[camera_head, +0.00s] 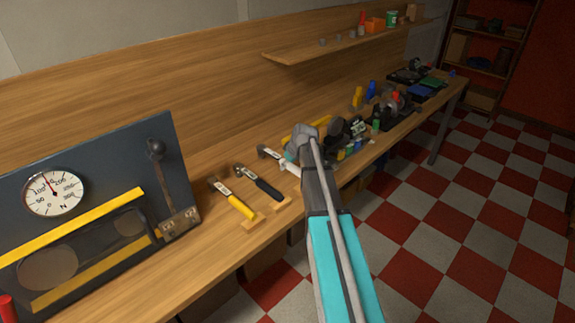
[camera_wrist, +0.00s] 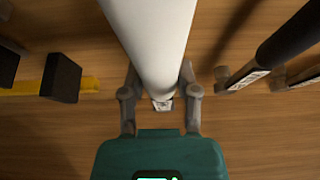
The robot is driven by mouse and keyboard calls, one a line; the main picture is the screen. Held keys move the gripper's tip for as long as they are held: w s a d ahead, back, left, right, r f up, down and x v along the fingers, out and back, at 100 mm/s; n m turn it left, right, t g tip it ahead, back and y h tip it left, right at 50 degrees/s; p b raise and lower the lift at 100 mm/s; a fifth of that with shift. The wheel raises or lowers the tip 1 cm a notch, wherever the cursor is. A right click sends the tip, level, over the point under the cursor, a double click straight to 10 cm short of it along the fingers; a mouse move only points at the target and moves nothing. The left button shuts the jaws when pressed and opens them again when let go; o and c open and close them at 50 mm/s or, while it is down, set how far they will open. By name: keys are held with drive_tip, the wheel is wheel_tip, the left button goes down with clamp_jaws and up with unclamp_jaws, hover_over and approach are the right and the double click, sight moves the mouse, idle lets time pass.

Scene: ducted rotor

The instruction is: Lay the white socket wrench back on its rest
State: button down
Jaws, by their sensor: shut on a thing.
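The white socket wrench (camera_wrist: 150,35) fills the upper middle of the wrist view, its thick white handle running toward the top edge. A small labelled metal part (camera_wrist: 162,104) shows at its lower end. My gripper (camera_wrist: 160,78) is shut on it, one finger on each side. In the head view my gripper (camera_head: 291,158) is over the workbench, partly hidden by my arm, and a bit of the white handle (camera_head: 291,168) shows beside it. The wrench's rest is hidden. I cannot tell how high the wrench is above the bench.
A black-handled tool (camera_head: 262,184) and a yellow-handled hammer (camera_head: 232,199) lie close by on the wooden workbench (camera_head: 195,265). A dark panel with a dial (camera_head: 53,193) stands at left. Beyond my gripper the bench is crowded. A shelf (camera_head: 335,47) runs along the wall.

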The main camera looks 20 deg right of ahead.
drive_tip(key=shift+f+b, duration=0.7)
drive_tip(key=shift+f, duration=0.3)
drive_tip(key=shift+f+b, duration=0.4)
drive_tip(key=shift+b, duration=0.05)
drive_tip(key=shift+c, duration=1.3)
unclamp_jaws()
drive_tip(key=shift+r, duration=0.15)
